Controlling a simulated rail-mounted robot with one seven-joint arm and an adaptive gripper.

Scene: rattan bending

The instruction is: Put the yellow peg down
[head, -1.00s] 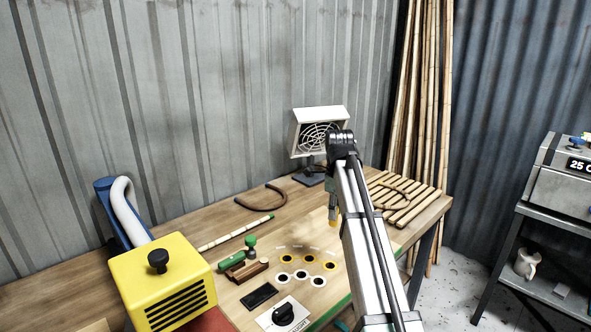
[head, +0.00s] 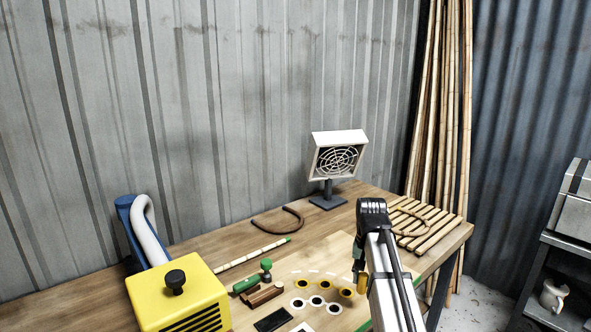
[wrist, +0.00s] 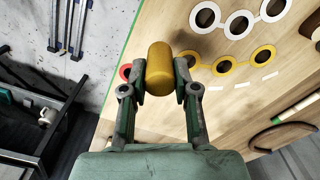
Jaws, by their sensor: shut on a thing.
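The yellow peg (wrist: 160,68) is a rounded cylinder clamped between the two fingers of my gripper (wrist: 159,77) in the wrist view. In the head view the peg (head: 362,284) hangs below my gripper (head: 359,272), partly hidden by my arm. It is just right of the row of yellow-ringed holes (head: 324,288). White-ringed holes (head: 316,300) sit in front of the yellow ones.
A green-handled tool (head: 266,267) and brown wood blocks (head: 263,295) lie left of the holes. A yellow machine (head: 185,290) stands at the left, a fan (head: 337,160) at the back. A slatted rack (head: 430,225) lies right of my arm. A red ring (wrist: 125,72) shows near the table edge.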

